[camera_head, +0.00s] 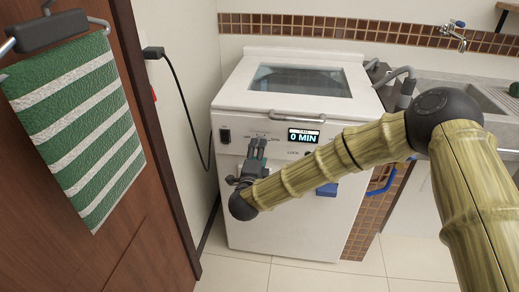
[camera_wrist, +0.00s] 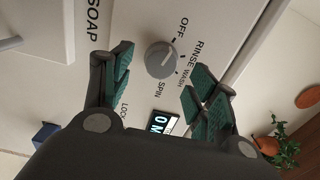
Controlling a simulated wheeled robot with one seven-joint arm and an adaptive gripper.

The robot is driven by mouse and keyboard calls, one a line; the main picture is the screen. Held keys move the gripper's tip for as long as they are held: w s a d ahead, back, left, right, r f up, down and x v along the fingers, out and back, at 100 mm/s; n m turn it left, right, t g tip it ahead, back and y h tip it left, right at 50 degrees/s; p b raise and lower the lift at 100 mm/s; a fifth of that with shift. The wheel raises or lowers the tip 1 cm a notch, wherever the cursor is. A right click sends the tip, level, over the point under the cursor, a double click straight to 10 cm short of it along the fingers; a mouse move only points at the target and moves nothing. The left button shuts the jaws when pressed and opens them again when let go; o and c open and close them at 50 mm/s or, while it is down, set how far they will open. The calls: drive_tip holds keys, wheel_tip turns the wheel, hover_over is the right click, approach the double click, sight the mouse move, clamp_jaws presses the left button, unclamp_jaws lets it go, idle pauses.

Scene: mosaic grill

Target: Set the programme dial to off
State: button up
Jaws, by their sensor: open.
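The programme dial (camera_wrist: 160,58) is a round grey knob on the white machine's front panel, in the wrist view. OFF, RINSE, WASH and SPIN are printed around it. A pale mark on the knob seems to point up and right, toward the OFF side; its exact setting is hard to tell. My gripper (camera_wrist: 161,66) is open, its green-padded fingers apart on either side of the dial, with no clear contact. In the head view my gripper (camera_head: 257,148) is in front of the panel and hides most of the dial.
The white machine (camera_head: 240,215) has a display (camera_head: 303,136) reading 0 MIN and a black switch (camera_head: 224,135) at left. A blue part (camera_head: 327,189) shows low on its front. A door with a striped towel (camera_head: 75,115) stands at left. A sink (camera_head: 455,92) is at right.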

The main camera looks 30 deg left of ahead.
drive_tip(key=v, duration=0.9)
drive_tip(key=shift+w, duration=0.1)
idle(0.3)
drive_tip(key=s+d+f+n+g+h+p, duration=0.1)
drive_tip(key=s+d+f+n+g+p, duration=0.3)
drive_tip(key=d+f, duration=0.8)
drive_tip(key=s+d+f+n+g+p, duration=0.3)
drive_tip(key=s+d+f+n+g, duration=0.45)
drive_tip(key=d, duration=0.75)
drive_tip(key=s+d+f+n+g+h+p, duration=0.1)
drive_tip(key=s+d+g+h+p, duration=0.1)
drive_tip(key=s+d, duration=0.8)
drive_tip(key=s+d+f+n+g+h+p, duration=0.1)
drive_tip(key=s+d+g+h+p, duration=0.1)
drive_tip(key=s+d, duration=0.9)
drive_tip(key=d+g, duration=0.1)
drive_tip(key=d, duration=0.5)
drive_tip(key=shift+d+f+g+h+p, duration=0.3)
drive_tip(key=shift+d+f+g+p, duration=0.05)
drive_tip(key=shift+p, duration=0.05)
